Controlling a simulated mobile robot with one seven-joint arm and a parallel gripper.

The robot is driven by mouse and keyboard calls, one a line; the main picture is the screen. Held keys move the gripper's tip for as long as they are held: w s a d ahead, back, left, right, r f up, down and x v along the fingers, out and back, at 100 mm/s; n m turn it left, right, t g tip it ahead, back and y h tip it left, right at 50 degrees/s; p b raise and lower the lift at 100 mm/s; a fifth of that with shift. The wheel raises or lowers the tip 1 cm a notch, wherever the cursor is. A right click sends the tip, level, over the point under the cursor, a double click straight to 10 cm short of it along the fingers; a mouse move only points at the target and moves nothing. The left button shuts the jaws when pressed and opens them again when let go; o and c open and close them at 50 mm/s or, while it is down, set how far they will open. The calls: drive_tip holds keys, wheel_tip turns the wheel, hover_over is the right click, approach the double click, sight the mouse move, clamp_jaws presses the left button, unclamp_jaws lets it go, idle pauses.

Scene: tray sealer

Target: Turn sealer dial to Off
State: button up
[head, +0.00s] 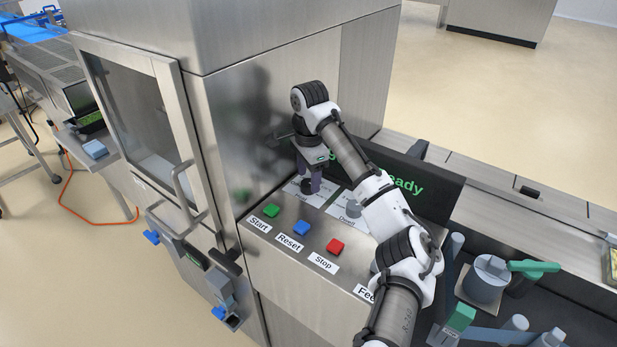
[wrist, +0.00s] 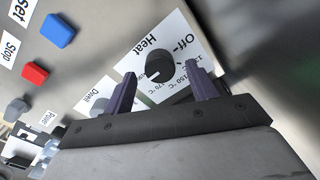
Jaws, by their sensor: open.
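The sealer's heat dial (wrist: 160,65) is a round black knob on a white plate marked "Heat", "Off" and several temperatures. In the wrist view its white mark points down and to the left, on the side away from the word "Off". My gripper (wrist: 162,71) is open, with one purple finger on either side of the dial in that view. I cannot tell whether the fingers touch the knob. In the head view my gripper (head: 311,186) points down at the sealer's control panel, and my gripper and arm hide most of the dial there.
Green Start (head: 271,211), blue Reset (head: 301,228) and red Stop (head: 335,246) buttons stand in front of my gripper. A grey Dwell dial (head: 353,208) is to its right. The steel housing (head: 262,120) rises close behind and left. A black screen (head: 430,190) stands at the right.

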drive_tip(key=shift+f, duration=0.7)
drive_tip(key=shift+c, duration=0.3)
drive_tip(key=c, duration=0.9)
